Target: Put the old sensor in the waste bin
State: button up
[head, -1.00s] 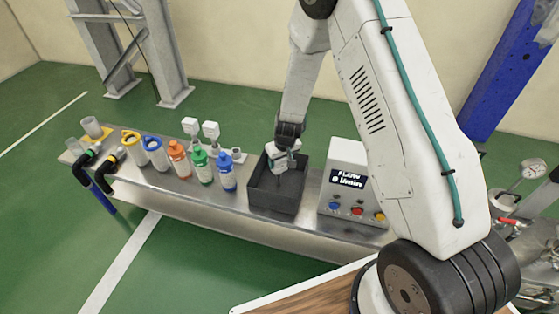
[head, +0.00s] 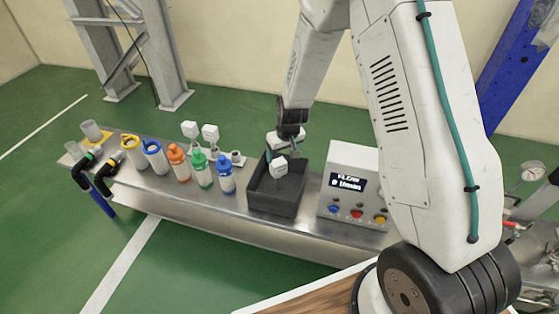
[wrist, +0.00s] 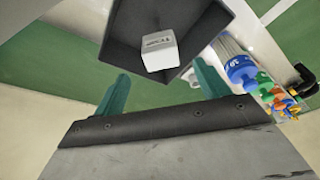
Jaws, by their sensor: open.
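The old sensor, a white block (head: 278,165) on a thin stem, is within the open dark grey waste bin (head: 274,203) in the head view. In the wrist view its white head (wrist: 160,52) shows against the dark inside of the bin (wrist: 122,48). I cannot tell whether its stem touches the bin floor. My gripper (head: 284,154) is just behind and above the sensor, over the bin's back part. Its two teal fingers (wrist: 160,70) are spread apart with nothing between them, clear of the sensor.
Left of the bin on the steel bench stand blue (head: 225,176), green (head: 202,170) and orange (head: 178,163) bottles. Two white sensors (head: 210,133) stand behind them, beside a small socket (head: 237,158). A flow meter box (head: 350,185) with coloured buttons is close on the right.

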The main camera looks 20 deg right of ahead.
jog(key=s+r, duration=0.7)
jog(key=r, duration=0.6)
jog(key=s+r, duration=0.8)
jog(key=r, duration=0.5)
jog(key=s+d+r+m, duration=0.1)
jog(key=s+r, duration=0.3)
jog(key=s, duration=0.6)
jog(key=s+d+r+g, duration=0.1)
jog(key=s+r, duration=0.3)
jog(key=s, duration=0.7)
jog(key=shift+d+m+g, duration=0.15)
jog(key=shift+m+g, duration=0.15)
jog(key=shift+m, duration=0.1)
